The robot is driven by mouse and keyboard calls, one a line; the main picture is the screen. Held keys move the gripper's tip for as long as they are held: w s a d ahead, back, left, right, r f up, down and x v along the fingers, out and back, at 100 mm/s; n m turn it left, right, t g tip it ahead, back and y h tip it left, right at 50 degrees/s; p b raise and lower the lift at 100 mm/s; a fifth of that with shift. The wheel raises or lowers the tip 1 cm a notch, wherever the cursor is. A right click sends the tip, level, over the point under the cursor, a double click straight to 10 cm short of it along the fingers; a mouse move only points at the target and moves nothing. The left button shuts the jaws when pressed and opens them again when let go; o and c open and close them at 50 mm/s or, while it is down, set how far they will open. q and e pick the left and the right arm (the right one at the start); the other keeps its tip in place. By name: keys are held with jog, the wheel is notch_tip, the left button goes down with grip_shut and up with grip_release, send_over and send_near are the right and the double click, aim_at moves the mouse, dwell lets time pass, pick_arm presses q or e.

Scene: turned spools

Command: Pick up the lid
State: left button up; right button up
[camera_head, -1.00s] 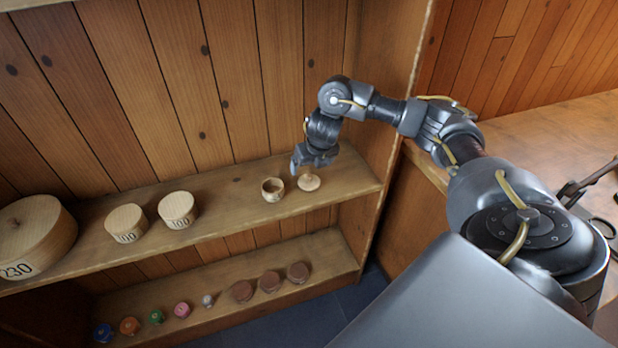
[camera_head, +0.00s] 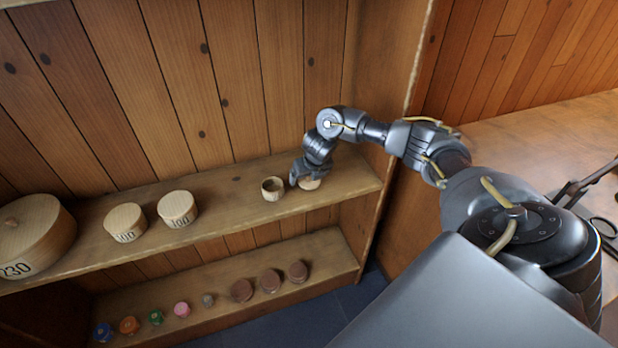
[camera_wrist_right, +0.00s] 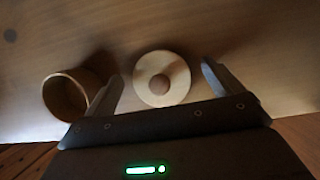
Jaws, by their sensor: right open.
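The lid (camera_head: 311,184) is a small pale wooden disc lying on the upper shelf, partly hidden by my right gripper in the head view. In the right wrist view the lid (camera_wrist_right: 148,88) shows a darker round knob at its middle. My right gripper (camera_head: 301,182) is open and low over the lid. In the wrist view its two fingers stand on either side of the lid, with a gap to each side, and nothing is held. A small open wooden pot (camera_head: 272,189) stands just left of the lid; it also shows in the wrist view (camera_wrist_right: 66,97), close beside one finger.
The upper shelf (camera_head: 235,205) also holds two round boxes (camera_head: 125,223) (camera_head: 177,208) and a large lidded box (camera_head: 32,240) at left. The lower shelf (camera_head: 220,325) holds small coloured spools and brown discs (camera_head: 270,281). A side panel (camera_head: 385,85) closes the shelf at right.

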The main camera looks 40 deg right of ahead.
jog(key=shift+c, duration=0.3)
jog(key=c, duration=1)
jog(key=shift+r, duration=0.15)
jog(key=shift+r, duration=0.35)
notch_tip(320, 180, up, 2)
jog(key=shift+w+r+b, duration=0.1)
jog(key=shift+b, duration=0.5)
jog(key=s+a+r+p, duration=0.5)
jog(key=s+r, duration=0.5)
jog(key=s, duration=0.3)
jog(key=shift+s, duration=0.15)
